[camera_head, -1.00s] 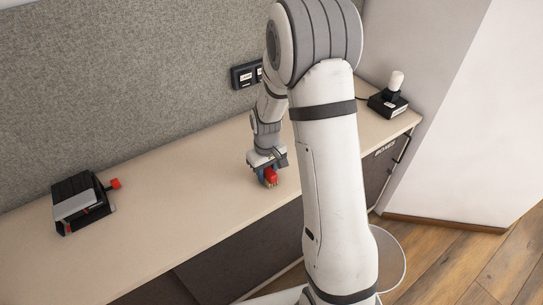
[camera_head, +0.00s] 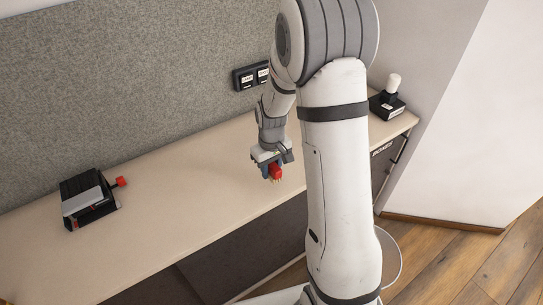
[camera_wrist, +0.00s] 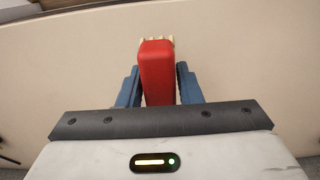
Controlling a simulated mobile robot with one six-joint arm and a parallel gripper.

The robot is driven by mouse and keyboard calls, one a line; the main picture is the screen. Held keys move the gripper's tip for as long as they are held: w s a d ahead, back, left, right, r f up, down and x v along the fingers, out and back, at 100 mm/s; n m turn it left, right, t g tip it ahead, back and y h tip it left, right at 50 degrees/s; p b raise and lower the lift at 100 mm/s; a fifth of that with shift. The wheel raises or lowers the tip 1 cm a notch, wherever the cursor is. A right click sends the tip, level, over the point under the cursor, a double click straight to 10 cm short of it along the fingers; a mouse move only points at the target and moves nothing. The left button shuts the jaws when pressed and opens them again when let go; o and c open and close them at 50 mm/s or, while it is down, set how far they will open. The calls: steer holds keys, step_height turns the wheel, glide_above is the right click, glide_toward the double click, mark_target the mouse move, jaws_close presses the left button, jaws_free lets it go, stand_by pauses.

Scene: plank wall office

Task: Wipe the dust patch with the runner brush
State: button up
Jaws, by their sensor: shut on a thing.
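The runner brush (camera_head: 276,172) is a small red block with pale bristles along its lower edge. My gripper (camera_head: 270,170) is shut on it, over the front part of the worktop. In the wrist view the red brush (camera_wrist: 158,72) sits between the two blue fingers of my gripper (camera_wrist: 158,88), its pale bristles showing past the far end. I cannot tell whether the bristles touch the worktop. I cannot make out a dust patch in either view; my arm hides part of the worktop.
The long pale worktop (camera_head: 165,205) runs along a grey felt panel. A black and grey device with a red knob (camera_head: 88,199) stands at the left. A black box with a white knob (camera_head: 388,100) stands at the far right. Sockets (camera_head: 251,76) are on the panel. The middle worktop is clear.

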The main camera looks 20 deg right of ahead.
steer(key=shift+r+p, duration=1.05)
steer(key=shift+r, duration=0.85)
